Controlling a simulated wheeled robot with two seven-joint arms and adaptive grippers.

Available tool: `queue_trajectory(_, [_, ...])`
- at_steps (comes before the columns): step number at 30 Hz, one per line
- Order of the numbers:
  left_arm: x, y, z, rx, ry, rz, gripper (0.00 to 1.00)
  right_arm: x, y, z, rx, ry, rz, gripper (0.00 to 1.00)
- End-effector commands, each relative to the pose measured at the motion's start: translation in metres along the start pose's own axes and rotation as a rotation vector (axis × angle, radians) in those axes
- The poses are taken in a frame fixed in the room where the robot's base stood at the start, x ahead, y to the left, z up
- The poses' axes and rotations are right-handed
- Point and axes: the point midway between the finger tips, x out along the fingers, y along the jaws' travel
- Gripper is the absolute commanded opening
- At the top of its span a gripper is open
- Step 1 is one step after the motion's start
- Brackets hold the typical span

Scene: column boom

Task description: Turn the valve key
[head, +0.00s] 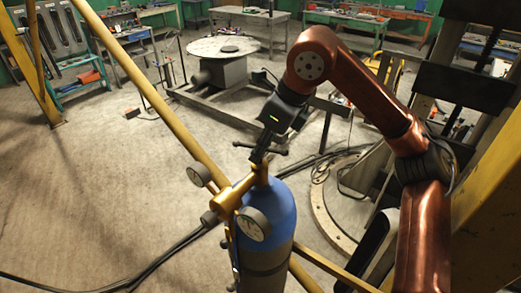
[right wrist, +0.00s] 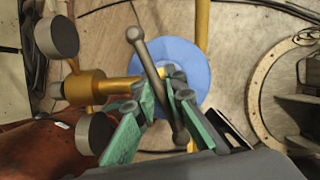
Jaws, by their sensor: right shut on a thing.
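The valve key (right wrist: 149,60) is a dark bar with rounded knobs at its ends, in the right wrist view. It lies across the top of the blue gas cylinder (head: 269,212). In the head view the key's dark crossbar (head: 244,145) sticks out to both sides above the brass valve. My right gripper (head: 261,152) comes down on the key from above. Its green-padded fingers (right wrist: 166,82) are shut on the middle of the key, one on each side. The key's lower part is hidden by the fingers. My left gripper is not in view.
A brass regulator (head: 229,197) with round gauges (head: 253,224) stands at the cylinder's left, close to the gripper. A yellow pole (head: 150,95) runs diagonally behind it. Dark cables (head: 150,268) lie on the floor. A round table (head: 224,48) and workbenches stand farther back.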

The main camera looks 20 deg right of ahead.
Motion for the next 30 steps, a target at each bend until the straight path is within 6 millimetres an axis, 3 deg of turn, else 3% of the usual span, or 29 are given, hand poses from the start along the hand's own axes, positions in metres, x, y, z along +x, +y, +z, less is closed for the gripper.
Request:
queue_trajectory(11, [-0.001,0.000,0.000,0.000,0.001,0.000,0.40,-0.002,-0.001,0.000,0.014,-0.002,-0.008,0.00])
queue_trajectory(22, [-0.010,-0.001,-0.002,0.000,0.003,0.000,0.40,-0.003,-0.001,0.001,0.291,-0.004,-0.125,0.00])
queue_trajectory(30, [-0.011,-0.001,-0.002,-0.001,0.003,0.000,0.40,-0.002,-0.002,0.001,0.354,-0.006,-0.148,0.00])
